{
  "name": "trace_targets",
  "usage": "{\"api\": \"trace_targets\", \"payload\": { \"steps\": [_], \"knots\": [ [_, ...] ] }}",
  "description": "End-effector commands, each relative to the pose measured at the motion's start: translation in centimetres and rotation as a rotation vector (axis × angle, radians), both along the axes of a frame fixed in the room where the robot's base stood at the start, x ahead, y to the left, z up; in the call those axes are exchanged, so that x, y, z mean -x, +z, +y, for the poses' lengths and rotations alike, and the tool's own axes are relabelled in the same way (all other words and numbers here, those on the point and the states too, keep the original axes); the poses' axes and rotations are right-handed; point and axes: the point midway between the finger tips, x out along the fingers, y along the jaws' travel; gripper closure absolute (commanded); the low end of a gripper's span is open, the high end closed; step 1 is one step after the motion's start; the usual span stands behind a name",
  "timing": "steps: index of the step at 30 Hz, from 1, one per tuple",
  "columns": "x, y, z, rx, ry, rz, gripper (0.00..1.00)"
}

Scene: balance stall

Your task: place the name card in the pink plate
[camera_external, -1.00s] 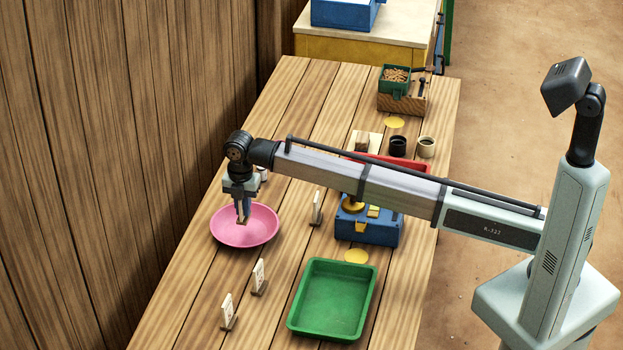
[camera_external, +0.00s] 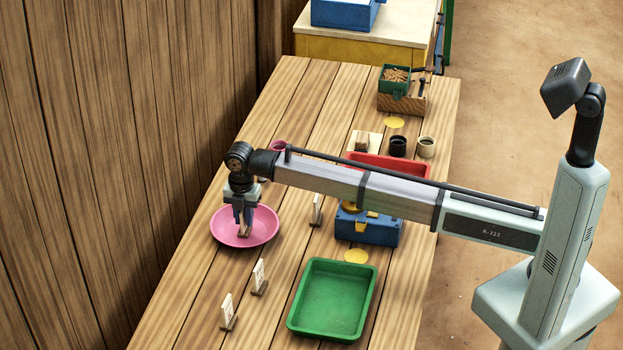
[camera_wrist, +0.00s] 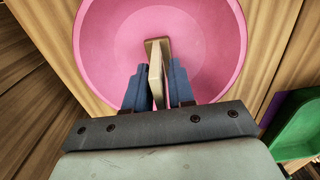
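The pink plate (camera_external: 268,222) is at the left side of the plank table; it fills the upper wrist view (camera_wrist: 100,40). The name card (camera_external: 245,233) is inside the plate, low between my fingers. In the wrist view, the card (camera_wrist: 156,72) is seen edge-on, with its brown base toward the plate's middle. My gripper (camera_external: 245,222) points down into the plate. Its blue fingers (camera_wrist: 158,85) stand either side of the card and look spread, with a narrow gap at the right one. Whether the base rests fully on the plate is hard to tell.
Other cards stand on the table: one right of the plate (camera_external: 317,210), two in front (camera_external: 258,276) (camera_external: 228,311). A green tray (camera_external: 334,300), a blue box (camera_external: 367,228) and a red tray (camera_external: 400,163) lie right. A plank wall (camera_external: 110,150) rises left.

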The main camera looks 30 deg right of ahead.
Motion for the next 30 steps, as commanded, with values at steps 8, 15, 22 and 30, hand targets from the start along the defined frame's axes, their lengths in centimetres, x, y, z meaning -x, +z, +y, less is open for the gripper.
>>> {"api": "trace_targets", "payload": {
  "steps": [8, 15, 22, 30],
  "knots": [
    [0.0, 0.0, 0.0, 0.000, 0.000, 0.000, 0.58],
    [0.0, 0.0, 0.0, 0.000, 0.000, 0.000, 0.58],
    [0.0, 0.0, 0.0, 0.000, 0.000, 0.000, 0.58],
    [-0.1, 1.5, 0.0, -0.001, 0.000, -0.001, 0.58]
  ]
}}
